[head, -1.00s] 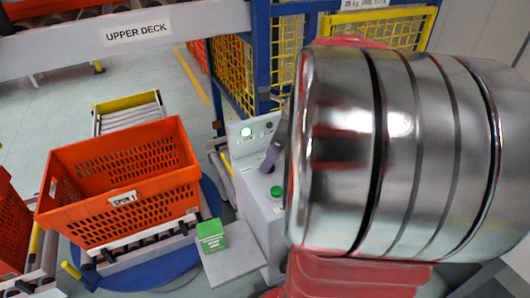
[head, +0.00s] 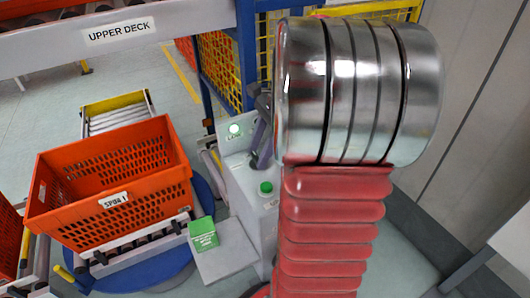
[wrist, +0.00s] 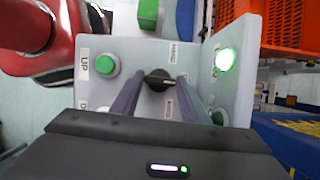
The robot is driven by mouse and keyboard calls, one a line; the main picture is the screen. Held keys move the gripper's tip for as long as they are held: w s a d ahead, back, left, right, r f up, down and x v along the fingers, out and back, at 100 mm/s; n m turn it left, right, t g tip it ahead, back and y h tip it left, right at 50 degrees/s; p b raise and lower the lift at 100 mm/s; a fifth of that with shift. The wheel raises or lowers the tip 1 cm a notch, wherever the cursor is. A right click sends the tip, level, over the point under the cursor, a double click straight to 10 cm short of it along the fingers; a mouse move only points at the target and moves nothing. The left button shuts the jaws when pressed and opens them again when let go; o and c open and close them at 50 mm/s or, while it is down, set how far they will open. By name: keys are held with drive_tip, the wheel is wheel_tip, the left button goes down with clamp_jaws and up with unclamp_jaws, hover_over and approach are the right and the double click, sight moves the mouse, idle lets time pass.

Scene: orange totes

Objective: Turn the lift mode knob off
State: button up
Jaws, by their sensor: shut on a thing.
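The black lift mode knob (wrist: 158,78) sits on the grey control box (wrist: 138,60), between my two fingers in the wrist view. My gripper (wrist: 161,82) is shut on the knob, one purple-grey finger on each side. A light line on the knob points sideways across the gap. The labels beside the knob are too small to read surely. In the head view my gripper (head: 258,150) reaches the top of the control box (head: 245,190), and the knob is hidden there.
A green UP button (wrist: 106,65) is close left of my fingers. A lit green lamp (wrist: 225,60) is on the upright panel. A green box (head: 203,233) stands on a ledge. An orange tote (head: 115,190) sits on rollers at left.

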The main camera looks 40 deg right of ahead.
drive_tip(key=shift+s+a+f+n, duration=0.15)
drive_tip(key=shift+a+n, duration=0.05)
drive_tip(key=shift+n, duration=0.1)
drive_tip(key=o, duration=1.1)
drive_tip(key=shift+c, duration=0.2)
drive_tip(key=shift+d+r, duration=0.1)
drive_tip(key=shift+r, duration=0.1)
drive_tip(key=v, duration=1.3)
drive_tip(key=shift+d+r, duration=0.2)
drive_tip(key=shift+r, duration=0.1)
